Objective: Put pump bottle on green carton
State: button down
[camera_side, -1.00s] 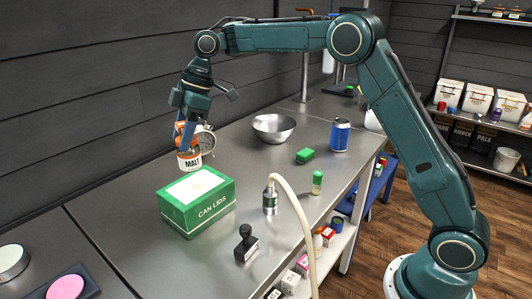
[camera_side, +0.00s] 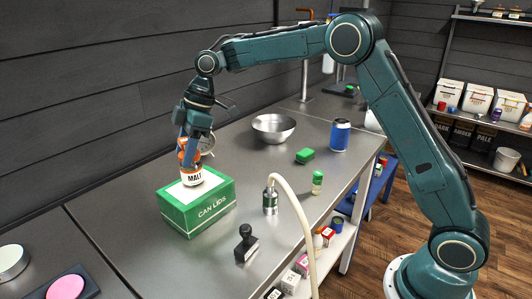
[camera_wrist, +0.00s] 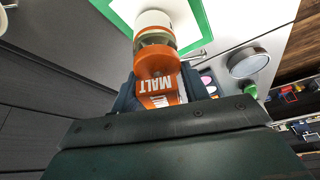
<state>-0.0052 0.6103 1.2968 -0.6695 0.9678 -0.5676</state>
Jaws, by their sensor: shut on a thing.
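The orange and white bottle with a MALT label (camera_side: 192,178) is upright over the top of the green CAN LIDS carton (camera_side: 212,210). Its base is at or very near the white panel on the carton's top; I cannot tell whether it touches. My gripper (camera_side: 189,150) is shut on the bottle from above, around its upper orange part. In the wrist view, the orange MALT part (camera_wrist: 158,75) shows between my jaws. A green edge of the carton (camera_wrist: 205,18) shows beyond it. The fingers partly hide the bottle.
A metal bowl (camera_side: 273,128), green block (camera_side: 305,156), blue can (camera_side: 340,135), small green-capped bottle (camera_side: 317,182), hose fitting (camera_side: 270,200) and black stamp (camera_side: 246,243) stand on the steel counter (camera_side: 150,268).

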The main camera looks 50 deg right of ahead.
jog(key=c, duration=0.7)
grip_release()
jog(key=shift+f, duration=0.15)
jog(key=shift+v, duration=3.7)
jog(key=shift+d+r, duration=0.1)
jog(key=shift+r, duration=0.1)
